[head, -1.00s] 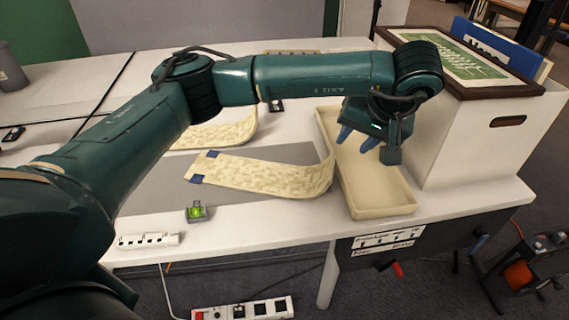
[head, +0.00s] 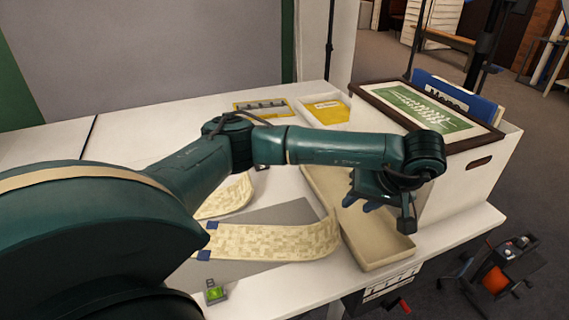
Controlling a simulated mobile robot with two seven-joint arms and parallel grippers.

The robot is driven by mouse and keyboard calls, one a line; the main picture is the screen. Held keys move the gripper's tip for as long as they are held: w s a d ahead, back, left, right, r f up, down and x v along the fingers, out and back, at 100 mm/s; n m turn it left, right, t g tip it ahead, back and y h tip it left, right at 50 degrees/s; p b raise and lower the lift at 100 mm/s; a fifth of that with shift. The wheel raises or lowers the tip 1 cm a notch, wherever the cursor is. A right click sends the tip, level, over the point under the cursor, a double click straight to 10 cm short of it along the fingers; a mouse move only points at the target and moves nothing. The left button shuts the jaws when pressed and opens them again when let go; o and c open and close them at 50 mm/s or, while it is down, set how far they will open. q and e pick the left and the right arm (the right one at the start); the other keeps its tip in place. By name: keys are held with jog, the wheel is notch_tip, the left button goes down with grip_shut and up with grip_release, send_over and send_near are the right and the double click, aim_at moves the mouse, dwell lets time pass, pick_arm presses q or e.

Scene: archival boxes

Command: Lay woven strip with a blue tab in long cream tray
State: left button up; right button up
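The cream woven strip (head: 275,241) lies on the grey mat (head: 185,272), with blue tabs (head: 204,255) at its left end. Its right end curls up against the left wall of the long cream tray (head: 377,262). My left gripper (head: 361,204) is above the tray, just right of the strip's raised end. Its blue fingers look apart, with nothing visible between them. The gripper and wrist hide part of the tray. My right gripper is not in view.
A second woven strip (head: 238,196) lies behind, partly hidden by my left arm. A white box (head: 465,185) with a framed green picture (head: 430,108) on top stands close right of the tray. A small green-lit device (head: 214,292) sits in front of the mat.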

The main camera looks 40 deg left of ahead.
aim_at(337, 221)
pick_arm(q)
jog(key=x, duration=1.3)
jog(key=shift+w+d+f+p, duration=0.15)
jog(key=shift+w+f+p, duration=0.05)
jog(key=shift+p, duration=0.2)
jog(key=shift+f, duration=0.25)
grip_shut()
dwell(0.3)
dwell(0.4)
